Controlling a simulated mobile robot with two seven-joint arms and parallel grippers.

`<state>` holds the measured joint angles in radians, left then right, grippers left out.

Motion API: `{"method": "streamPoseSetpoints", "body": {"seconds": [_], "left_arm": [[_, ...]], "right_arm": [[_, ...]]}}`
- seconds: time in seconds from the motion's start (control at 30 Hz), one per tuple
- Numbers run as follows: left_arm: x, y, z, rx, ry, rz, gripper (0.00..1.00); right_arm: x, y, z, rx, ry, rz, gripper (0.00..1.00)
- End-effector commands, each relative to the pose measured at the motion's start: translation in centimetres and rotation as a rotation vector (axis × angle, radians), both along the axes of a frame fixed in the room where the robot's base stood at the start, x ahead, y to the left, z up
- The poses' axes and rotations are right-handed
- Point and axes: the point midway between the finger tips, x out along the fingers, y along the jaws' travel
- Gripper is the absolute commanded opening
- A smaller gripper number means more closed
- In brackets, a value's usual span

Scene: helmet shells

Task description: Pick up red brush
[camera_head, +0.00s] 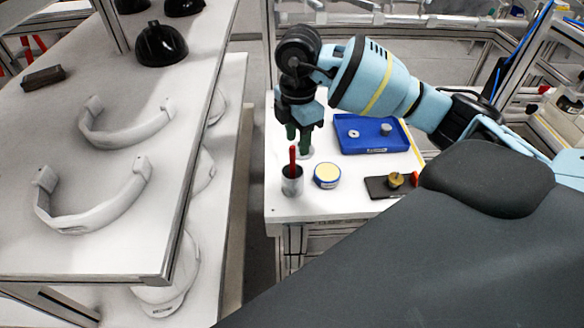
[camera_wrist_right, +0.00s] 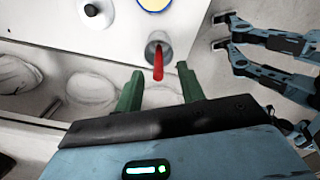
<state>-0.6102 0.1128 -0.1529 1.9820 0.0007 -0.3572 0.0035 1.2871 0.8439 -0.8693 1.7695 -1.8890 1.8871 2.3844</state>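The red brush (camera_head: 292,158) stands upright, handle up, in a small metal cup (camera_head: 292,182) near the front left corner of the white table. My right gripper (camera_head: 304,142) points down just behind the cup, with its green fingers apart. In the right wrist view, the red handle (camera_wrist_right: 158,68) rises from the cup (camera_wrist_right: 159,42) and lies in line with the gap between the open fingers (camera_wrist_right: 162,80). The handle shows beyond the fingertips, with nothing held.
A blue tray (camera_head: 350,147) with small parts lies behind. A dark plate (camera_head: 378,190) with a brass-coloured piece is farther right. A white shelf (camera_head: 120,240) with curved shells stands left, across a gap.

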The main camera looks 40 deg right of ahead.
Motion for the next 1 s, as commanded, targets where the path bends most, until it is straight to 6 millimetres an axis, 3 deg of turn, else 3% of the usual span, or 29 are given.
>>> {"method": "streamPoseSetpoints", "body": {"seconds": [0.13, 0.5, 0.77, 1.0], "left_arm": [[0.0, 0.0, 0.1, -0.001, -0.001, 0.001, 0.91], [0.0, 0.0, 0.0, -0.001, 0.0, 0.001, 0.91], [0.0, 0.0, 0.0, 0.0, 0.0, 0.0, 0.91], [0.0, 0.1, 0.0, 0.002, 0.001, -0.002, 0.91]], "right_arm": [[0.1, 0.2, -0.5, 0.001, 0.001, 0.001, 0.39], [0.5, 0.9, -4.9, 0.001, 0.0, 0.0, 0.39], [0.5, 0.9, -5.1, 0.001, -0.002, 0.001, 0.39], [0.5, 0.9, -5.1, 0.001, -0.002, 0.001, 0.1]]}}
